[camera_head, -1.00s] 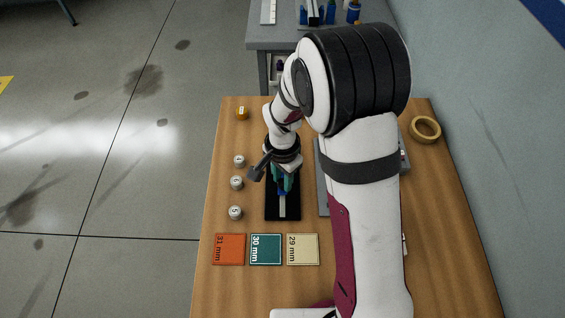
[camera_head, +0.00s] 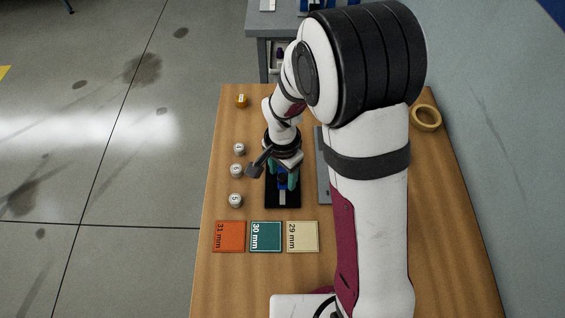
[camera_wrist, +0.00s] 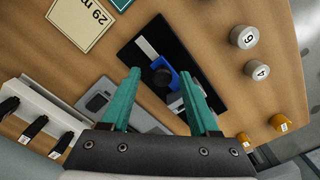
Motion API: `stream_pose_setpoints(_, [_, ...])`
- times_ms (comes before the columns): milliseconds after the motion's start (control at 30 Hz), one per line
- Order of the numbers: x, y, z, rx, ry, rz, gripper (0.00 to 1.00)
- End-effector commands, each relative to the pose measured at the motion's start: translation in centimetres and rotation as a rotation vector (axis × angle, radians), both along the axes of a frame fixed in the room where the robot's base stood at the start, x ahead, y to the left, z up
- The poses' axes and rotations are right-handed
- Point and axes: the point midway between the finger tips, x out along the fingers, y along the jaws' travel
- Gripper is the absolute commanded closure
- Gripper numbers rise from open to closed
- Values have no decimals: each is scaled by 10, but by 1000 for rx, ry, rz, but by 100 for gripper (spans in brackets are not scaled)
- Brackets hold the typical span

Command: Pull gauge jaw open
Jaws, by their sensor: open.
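The gauge (camera_wrist: 166,72) lies on a black mat (camera_wrist: 200,62). It has a silver bar and a blue sliding jaw with a dark round knob, seen in the wrist view. In the head view the gauge's bar (camera_head: 282,196) shows at the near end of the black mat (camera_head: 270,200), with the rest partly hidden by my gripper. My gripper (camera_wrist: 165,85) has two teal fingers, spread apart, with the blue jaw and knob between and just beyond their tips. I cannot tell whether a finger touches the jaw. In the head view my gripper (camera_head: 284,180) points down over the mat.
Orange (camera_head: 229,236), teal (camera_head: 265,236) and cream (camera_head: 302,236) size cards lie in front of the mat. Several numbered grey weights (camera_head: 236,170) stand left of it. An orange cylinder (camera_head: 241,101) and a tan ring (camera_head: 426,117) sit farther back. A grey case (camera_head: 323,170) is to the right.

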Motion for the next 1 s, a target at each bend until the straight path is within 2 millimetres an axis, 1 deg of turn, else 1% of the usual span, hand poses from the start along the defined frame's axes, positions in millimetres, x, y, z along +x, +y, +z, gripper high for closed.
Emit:
stream_pose_setpoints(67, [1, 0, 14, 1, -6, -1, 39])
stream_pose_setpoints(167, [2, 1, 43, 3, -8, -1, 39])
stream_pose_setpoints(300, [2, 1, 89, 3, -8, -2, 39])
stream_pose_setpoints(400, [1, 0, 117, 2, -6, -1, 39])
stream_pose_setpoints(500, [1, 0, 137, 1, -3, -1, 39])
stream_pose_setpoints(600, [0, 0, 148, 1, -1, -2, 39])
stream_pose_setpoints(667, [0, 0, 151, 0, 0, -2, 39])
stream_pose_setpoints(1000, [0, 0, 152, 0, 1, -1, 39])
